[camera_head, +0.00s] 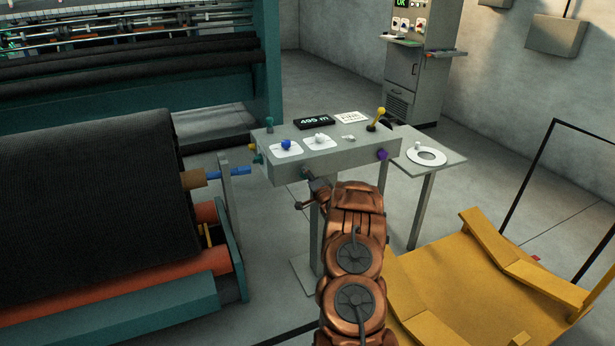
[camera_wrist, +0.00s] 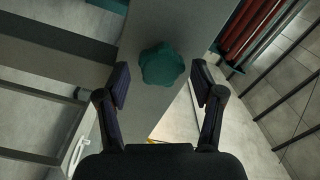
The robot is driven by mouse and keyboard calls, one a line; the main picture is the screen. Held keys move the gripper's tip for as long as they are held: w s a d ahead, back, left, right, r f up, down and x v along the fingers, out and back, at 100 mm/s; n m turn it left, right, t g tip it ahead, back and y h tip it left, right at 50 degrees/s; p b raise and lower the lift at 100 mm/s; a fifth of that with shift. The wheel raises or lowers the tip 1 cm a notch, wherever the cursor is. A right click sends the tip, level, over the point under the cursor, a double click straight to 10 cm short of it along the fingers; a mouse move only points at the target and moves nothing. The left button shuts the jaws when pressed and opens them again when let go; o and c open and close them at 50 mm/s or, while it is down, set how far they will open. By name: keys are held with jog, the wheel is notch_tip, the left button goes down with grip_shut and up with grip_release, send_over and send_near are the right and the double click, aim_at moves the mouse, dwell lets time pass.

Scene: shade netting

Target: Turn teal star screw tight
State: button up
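The teal star screw (camera_wrist: 162,66) sits on a grey surface in the wrist view, upper middle, with its lobed head facing me. My gripper (camera_wrist: 160,82) is open, its two dark fingers apart on the left and right of the screw. The screw lies between and slightly beyond the fingertips, with a gap on each side. No contact shows. In the head view my gripper (camera_head: 310,190) is at the front face of the grey control panel (camera_head: 340,161). The screw there is small and mostly hidden by my gripper.
The panel top carries a blue knob (camera_head: 286,145), a white knob (camera_head: 320,139) and a yellow-tipped lever (camera_head: 379,115). A purple knob (camera_head: 382,155) is on its front right.

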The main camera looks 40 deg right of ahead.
jog(key=shift+a, duration=0.1)
jog(key=v, duration=0.3)
dwell(0.6)
